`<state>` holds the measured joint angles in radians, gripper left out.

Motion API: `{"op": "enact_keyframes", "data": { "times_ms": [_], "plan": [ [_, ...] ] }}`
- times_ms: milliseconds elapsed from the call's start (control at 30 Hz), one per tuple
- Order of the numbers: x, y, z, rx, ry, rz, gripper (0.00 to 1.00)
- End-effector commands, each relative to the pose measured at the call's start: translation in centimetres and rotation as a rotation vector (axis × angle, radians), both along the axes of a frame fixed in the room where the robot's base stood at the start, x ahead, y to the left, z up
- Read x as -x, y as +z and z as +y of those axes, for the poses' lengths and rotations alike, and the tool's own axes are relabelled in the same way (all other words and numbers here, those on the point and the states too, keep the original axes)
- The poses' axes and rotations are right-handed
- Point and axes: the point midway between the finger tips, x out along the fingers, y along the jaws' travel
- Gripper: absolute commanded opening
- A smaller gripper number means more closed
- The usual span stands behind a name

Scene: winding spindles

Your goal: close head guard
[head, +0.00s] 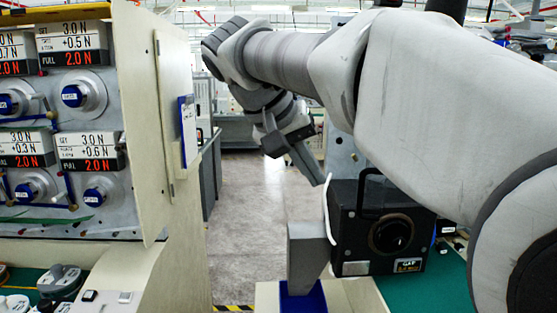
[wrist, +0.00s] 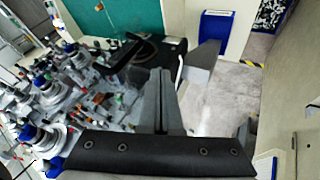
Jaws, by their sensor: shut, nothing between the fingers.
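No part in view is clearly marked as the head guard. A black box (head: 350,240) with a bar handle on top and a round dial on its face stands at the lower centre right of the head view. It also shows in the wrist view (wrist: 172,50), just beyond the fingers. My gripper (head: 318,180) hangs from the arm above and left of the box, its fingers slanting down to the right. In the wrist view my gripper (wrist: 161,75) is shut and empty; its fingertips overlap the box's near edge. I cannot tell whether they touch.
A grey block on a blue base (head: 305,295) stands left of the box. At left is a pale panel (head: 150,130) beside a rack of dials and displays (head: 60,110). Spindle fittings (wrist: 60,90) crowd the wrist view's left. The grey floor (head: 250,190) between is clear.

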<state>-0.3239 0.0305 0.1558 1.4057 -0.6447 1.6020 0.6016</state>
Motion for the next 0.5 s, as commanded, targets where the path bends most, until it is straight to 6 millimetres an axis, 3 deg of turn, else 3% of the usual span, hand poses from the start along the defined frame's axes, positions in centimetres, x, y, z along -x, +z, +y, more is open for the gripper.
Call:
{"op": "enact_keyframes", "data": {
  "times_ms": [167, 300, 500],
  "plan": [
    [-1.2, -3.1, -2.0, 0.0, -0.001, 0.002, 0.0],
    [-1.1, -2.9, -4.2, 0.0, -0.003, -0.001, 0.0],
    [-1.0, -3.0, -5.7, -0.001, 0.0, -0.001, 0.0]
  ]
}}
